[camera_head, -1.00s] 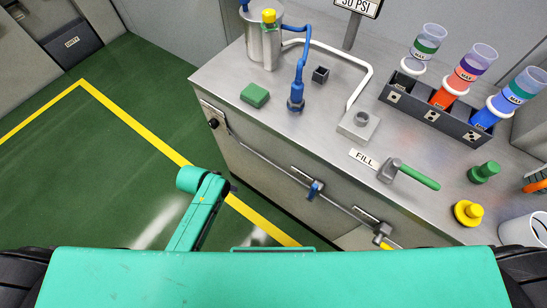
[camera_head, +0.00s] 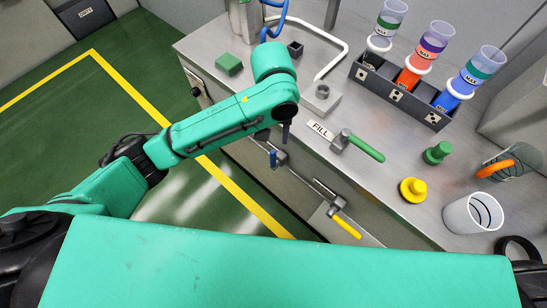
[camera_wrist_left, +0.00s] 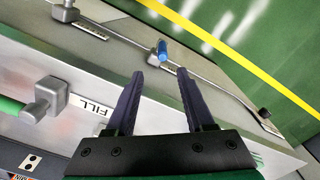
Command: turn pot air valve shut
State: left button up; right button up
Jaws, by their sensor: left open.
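My left gripper (camera_head: 277,134) is in front of the bench's front face, with its forearm coming in from the left. In the left wrist view its two dark fingers (camera_wrist_left: 160,78) are apart with nothing between them. A valve with a blue handle (camera_head: 273,158) sits on the pipe along the bench front. In the left wrist view the blue handle (camera_wrist_left: 162,50) is just beyond the fingertips, apart from them. A second valve with a yellow handle (camera_head: 345,225) is further right on that pipe. The small labels are unreadable, so I cannot tell which is the pot air valve. The pot (camera_head: 241,18) is partly cut off.
Green floor (camera_head: 60,130) lies left of the bench.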

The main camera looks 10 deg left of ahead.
aim_at(273, 159)
pick_arm(q)
jog(key=shift+a+f, duration=0.15)
jog(key=shift+f, duration=0.15)
notch_tip(273, 159, down, 14)
jog(key=shift+b, duration=0.65)
grip_shut()
jog(key=shift+w+r, duration=0.1)
dwell(0.6)
